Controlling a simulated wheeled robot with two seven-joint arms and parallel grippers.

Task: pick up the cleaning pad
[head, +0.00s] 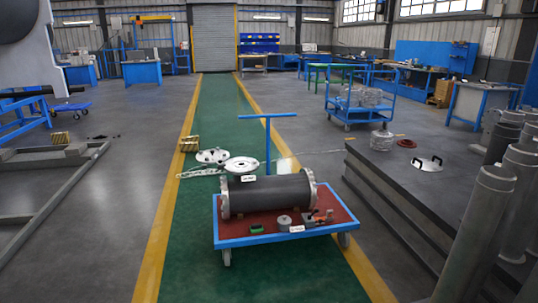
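A small green block (256,229), which looks like the cleaning pad, lies on the red top of a blue-framed cart (230,241), near its front edge and left of centre. It is small in the head view, so its texture cannot be made out. A dark flanged cylinder (265,198) lies across the cart behind it. A grey round piece (284,221) and an orange-and-grey tool (318,217) sit to its right. Neither of my grippers shows in this view.
The cart stands on a green floor lane. A dark platform (400,192) with a lidded disc (426,163) and grey upright cylinders (478,233) stand to the right. White discs (241,165) lie behind the cart. The lane in front is clear.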

